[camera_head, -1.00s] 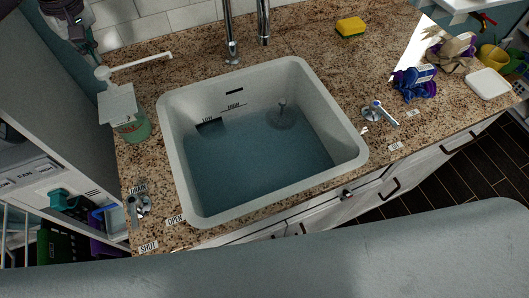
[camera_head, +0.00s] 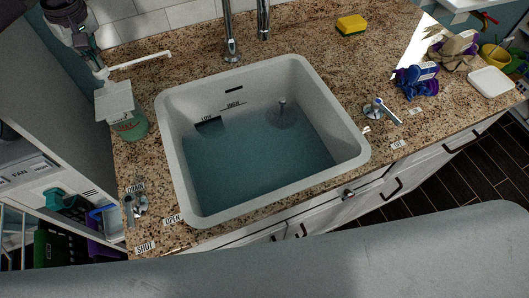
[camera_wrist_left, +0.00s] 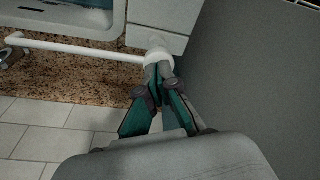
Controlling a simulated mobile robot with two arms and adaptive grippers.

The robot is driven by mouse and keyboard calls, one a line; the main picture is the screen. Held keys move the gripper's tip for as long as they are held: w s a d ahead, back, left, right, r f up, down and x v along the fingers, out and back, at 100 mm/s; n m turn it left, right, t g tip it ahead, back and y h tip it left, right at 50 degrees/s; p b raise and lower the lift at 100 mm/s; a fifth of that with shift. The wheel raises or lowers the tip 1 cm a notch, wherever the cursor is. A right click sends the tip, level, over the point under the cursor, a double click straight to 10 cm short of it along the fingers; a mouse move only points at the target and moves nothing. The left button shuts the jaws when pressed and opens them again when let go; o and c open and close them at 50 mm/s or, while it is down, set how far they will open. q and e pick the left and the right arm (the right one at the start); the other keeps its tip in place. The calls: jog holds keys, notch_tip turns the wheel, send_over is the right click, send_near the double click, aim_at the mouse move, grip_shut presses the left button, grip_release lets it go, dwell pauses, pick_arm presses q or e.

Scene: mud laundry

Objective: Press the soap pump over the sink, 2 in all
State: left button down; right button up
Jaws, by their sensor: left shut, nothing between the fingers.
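The soap pump is a green bottle (camera_head: 131,125) with a pale block-like upper part (camera_head: 114,100), standing on the counter left of the sink (camera_head: 168,150). Its long white spout (camera_head: 142,60) points right, toward the faucet. My left gripper (camera_head: 101,72) is shut and empty, its fingertips at the top of the pump head, partly covering it. In the left wrist view the closed fingertips (camera_wrist_left: 159,66) meet the white pump head (camera_wrist_left: 156,52), and the spout (camera_wrist_left: 70,44) runs left. Whether the head is pressed down I cannot tell. My right gripper is not in view.
The sink holds bluish water. A faucet (camera_head: 230,40) rises behind it. A yellow sponge (camera_head: 351,26), a lever (camera_head: 383,110), blue-purple cloth (camera_head: 416,82) and a white dish (camera_head: 491,82) are to the right. A drain handle (camera_head: 130,208) is at front left.

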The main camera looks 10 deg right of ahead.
pick_arm(q)
jog(key=shift+s+f, duration=0.1)
jog(key=shift+f, duration=0.4)
jog(key=shift+r, duration=0.15)
jog(key=shift+w+a+p+v, duration=0.1)
jog(key=shift+w+p+v, duration=0.05)
jog(key=shift+p+v, duration=0.55)
jog(key=shift+w+a+p+v, duration=0.1)
jog(key=shift+p+v, duration=0.35)
jog(key=shift+v, duration=0.45)
jog(key=shift+w, duration=0.1)
jog(key=shift+s+d+b+x, duration=0.1)
jog(key=shift+s+b+x, duration=0.05)
jog(key=shift+b+x, duration=0.55)
jog(key=shift+s+d+b+x, duration=0.15)
jog(key=shift+b+x, duration=0.25)
jog(key=shift+x, duration=0.55)
